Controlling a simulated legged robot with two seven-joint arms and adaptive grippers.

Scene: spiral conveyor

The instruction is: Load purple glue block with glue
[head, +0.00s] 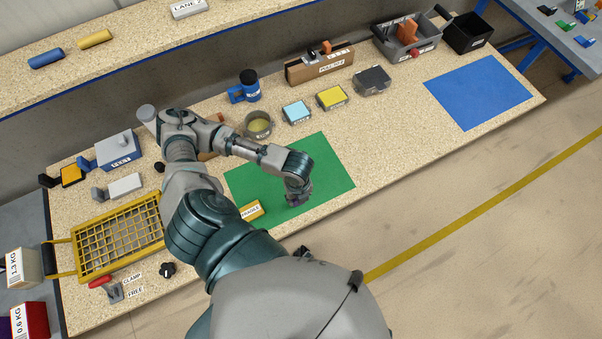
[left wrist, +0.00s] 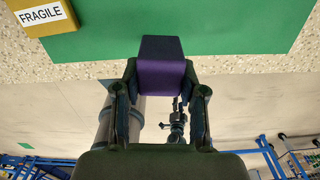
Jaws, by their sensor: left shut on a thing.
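The purple glue block (left wrist: 162,75) is in the jaws of my left gripper (left wrist: 160,100), which is shut on it. The block's far end shows over the green mat in the left wrist view. In the head view my left gripper (head: 298,190) points down over the green mat (head: 335,180), and the block is mostly hidden under the wrist. A round grey pot (head: 258,125) with yellowish contents stands behind the mat; I cannot tell whether it holds glue. I cannot make out my right gripper in either view.
A yellow FRAGILE block (head: 251,210) lies at the mat's left edge. A yellow wire basket (head: 118,237) is at left. The blue mat (head: 478,92) is bare.

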